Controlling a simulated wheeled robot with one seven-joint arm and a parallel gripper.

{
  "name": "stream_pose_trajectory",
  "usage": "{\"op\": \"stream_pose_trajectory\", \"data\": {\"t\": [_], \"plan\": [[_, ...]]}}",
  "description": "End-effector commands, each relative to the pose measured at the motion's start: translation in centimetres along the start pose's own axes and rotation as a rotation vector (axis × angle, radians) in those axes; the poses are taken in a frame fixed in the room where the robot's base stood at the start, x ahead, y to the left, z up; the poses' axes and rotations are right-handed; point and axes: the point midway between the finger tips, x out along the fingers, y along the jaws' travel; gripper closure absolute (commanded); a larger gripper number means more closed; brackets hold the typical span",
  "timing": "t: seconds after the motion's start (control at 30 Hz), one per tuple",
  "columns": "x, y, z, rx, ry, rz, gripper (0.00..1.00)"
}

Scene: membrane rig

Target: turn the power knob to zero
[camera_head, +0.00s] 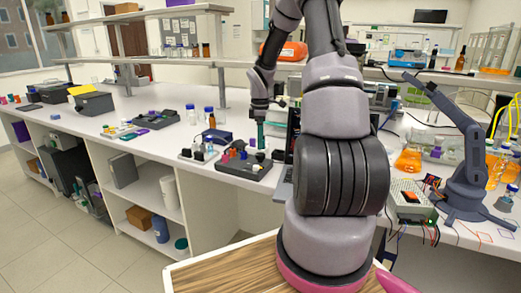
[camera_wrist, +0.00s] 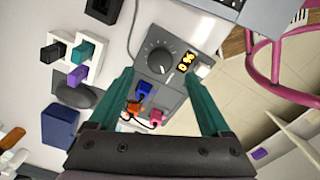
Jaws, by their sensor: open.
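The power knob (camera_wrist: 159,61) is a dark round dial on a grey power box (camera_wrist: 177,102) in the wrist view. An orange-lit display (camera_wrist: 186,61) beside it seems to read 0.6, though it is small. Where the knob points is hard to make out. Blue (camera_wrist: 144,90), orange (camera_wrist: 134,109) and pink (camera_wrist: 157,116) plugs stand on the box. My gripper (camera_wrist: 160,77) is open, its two teal fingers apart on either side of the box in the picture, with nothing between them held. In the head view, my gripper (camera_head: 261,136) points down above the dark box (camera_head: 242,170).
A laptop (camera_wrist: 245,13) lies close to the knob's far side.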

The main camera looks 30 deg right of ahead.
Motion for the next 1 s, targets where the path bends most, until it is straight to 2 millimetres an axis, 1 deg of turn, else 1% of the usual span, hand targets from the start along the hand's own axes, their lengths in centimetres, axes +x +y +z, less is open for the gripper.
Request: {"op": "stream_pose_trajectory", "data": {"t": [0.03, 0.1, 0.2, 0.3, 0.47, 0.87, 0.93, 1.0], "plan": [[-1.2, 0.1, 0.0, 0.000, 0.000, 0.005, 0.18], [-2.5, 0.1, 0.1, 0.002, 0.000, 0.004, 0.18], [-3.9, 0.1, 0.1, 0.002, 0.000, 0.003, 0.18], [-4.9, 0.1, 0.0, 0.001, 0.001, 0.002, 0.18], [-5.4, 0.0, 0.0, 0.000, 0.001, 0.000, 0.18], [-5.3, 0.0, 0.0, 0.000, 0.000, 0.000, 0.18], [-5.7, -0.1, -0.1, 0.007, 0.000, 0.005, 0.18], [-6.7, -0.6, -0.3, 0.032, -0.001, 0.018, 0.18]]}}
